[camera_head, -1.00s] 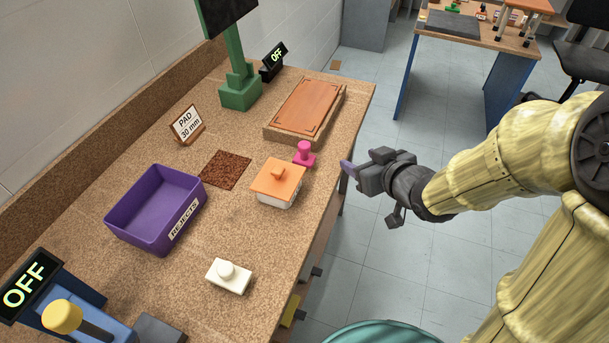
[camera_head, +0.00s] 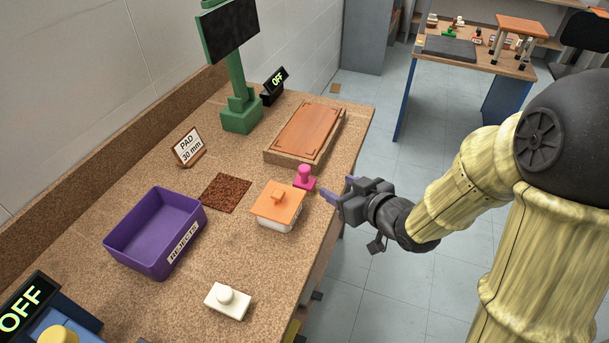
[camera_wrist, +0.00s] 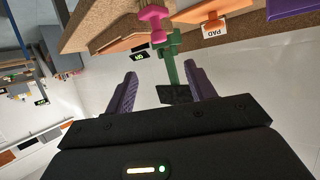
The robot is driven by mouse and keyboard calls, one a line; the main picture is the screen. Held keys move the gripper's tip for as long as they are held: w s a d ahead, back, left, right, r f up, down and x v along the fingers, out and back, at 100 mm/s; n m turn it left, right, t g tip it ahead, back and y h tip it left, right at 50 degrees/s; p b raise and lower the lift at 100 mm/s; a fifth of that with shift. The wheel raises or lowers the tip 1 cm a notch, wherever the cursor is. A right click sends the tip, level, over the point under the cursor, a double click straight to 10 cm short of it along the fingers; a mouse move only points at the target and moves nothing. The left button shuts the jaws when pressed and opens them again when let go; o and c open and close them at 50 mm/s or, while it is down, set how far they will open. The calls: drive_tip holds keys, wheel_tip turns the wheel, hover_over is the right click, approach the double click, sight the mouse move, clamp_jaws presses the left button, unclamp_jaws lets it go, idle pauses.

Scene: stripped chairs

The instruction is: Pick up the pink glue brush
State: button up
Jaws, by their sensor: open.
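The pink glue brush (camera_head: 304,177) stands on the bench near its right edge, just behind an orange-lidded white container (camera_head: 276,206). My gripper (camera_head: 337,189) is open, beside the brush on its right, at the bench edge. The purple fingers point toward the brush and do not visibly touch it. In the wrist view the brush (camera_wrist: 152,20) is at the top, beyond the gap between the open fingers (camera_wrist: 160,80). Nothing is between the fingers.
A wooden board (camera_head: 308,131) lies behind the brush. A purple REJECTS bin (camera_head: 156,265), a brown pad (camera_head: 226,192), a PAD sign (camera_head: 188,148) and a white knobbed block (camera_head: 228,301) are on the bench. A green stand (camera_head: 240,117) is at the back.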

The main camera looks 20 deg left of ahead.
sight(308, 171)
drive_tip(key=p+x, duration=0.3)
drive_tip(key=x, duration=0.8)
drive_tip(key=shift+d+f+p, duration=0.1)
drive_tip(key=shift+f+p, duration=0.05)
drive_tip(key=shift+p, duration=0.2)
drive_tip(key=shift+a+f, duration=0.15)
drive_tip(key=shift+a, duration=0.15)
drive_tip(key=p+x, duration=0.1)
drive_tip(key=x, duration=0.3)
drive_tip(key=shift+w+a+f, duration=0.15)
drive_tip(key=shift+w, duration=0.15)
drive_tip(key=shift+c, duration=0.4)
drive_tip(key=c, duration=1)
